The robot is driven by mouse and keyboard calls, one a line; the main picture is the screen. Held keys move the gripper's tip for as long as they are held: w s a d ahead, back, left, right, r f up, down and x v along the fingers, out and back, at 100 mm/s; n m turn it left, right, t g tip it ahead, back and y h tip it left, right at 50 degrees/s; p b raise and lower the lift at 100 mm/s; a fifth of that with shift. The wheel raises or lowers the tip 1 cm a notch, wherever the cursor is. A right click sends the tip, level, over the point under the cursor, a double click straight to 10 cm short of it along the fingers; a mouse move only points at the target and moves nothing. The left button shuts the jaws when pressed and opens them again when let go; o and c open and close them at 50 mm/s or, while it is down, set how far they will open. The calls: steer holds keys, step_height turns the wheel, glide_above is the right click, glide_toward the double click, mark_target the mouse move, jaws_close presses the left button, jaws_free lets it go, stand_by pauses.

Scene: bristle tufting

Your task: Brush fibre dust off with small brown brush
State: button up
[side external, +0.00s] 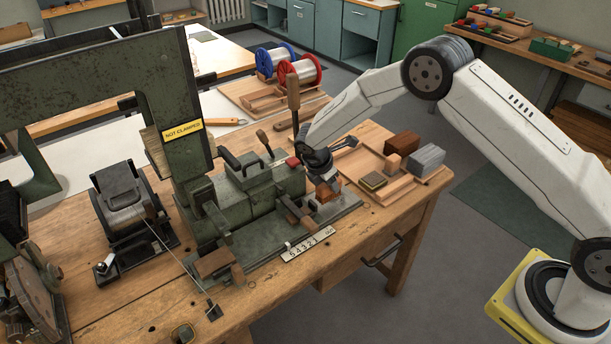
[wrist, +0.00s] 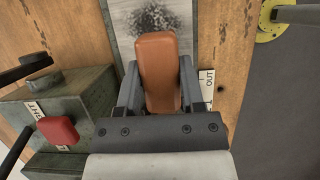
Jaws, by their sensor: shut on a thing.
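The small brown brush (wrist: 160,72) is held upright in the wrist view between the two fingers of my gripper (wrist: 159,88), which is shut on it. Its underside and bristles are hidden. Dark fibre dust (wrist: 153,17) lies in a speckled patch on a pale grey plate (wrist: 123,42) just beyond the brush. Whether the brush touches the plate cannot be told. In the side external view my gripper (side external: 323,178) is low at the right end of the green machine (side external: 240,205), with the brush (side external: 327,193) beneath it. The dust cannot be made out there.
A green housing with a red button (wrist: 57,130) stands close left of my gripper. A wooden tray (side external: 371,191) with several blocks lies to the right on the bench. Red and blue spools (side external: 302,72) stand behind. The bench edge is near on the right.

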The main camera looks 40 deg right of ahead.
step_height(320, 180, down, 3)
steer(key=shift+r, duration=0.1)
steer(key=shift+d+f, duration=0.2)
steer(key=shift+f, duration=0.1)
steer(key=shift+d, duration=3.45)
jaws_close()
steer(key=shift+a, duration=3.55)
steer(key=shift+w+a, duration=0.15)
steer(key=shift+w, duration=0.5)
steer(key=shift+w+d, duration=0.15)
steer(key=shift+d, duration=3.5)
steer(key=shift+a, duration=3.5)
steer(key=shift+a+r, duration=0.15)
steer(key=shift+a, duration=0.05)
steer(key=shift+d+r, duration=0.1)
steer(key=shift+r, duration=3.85)
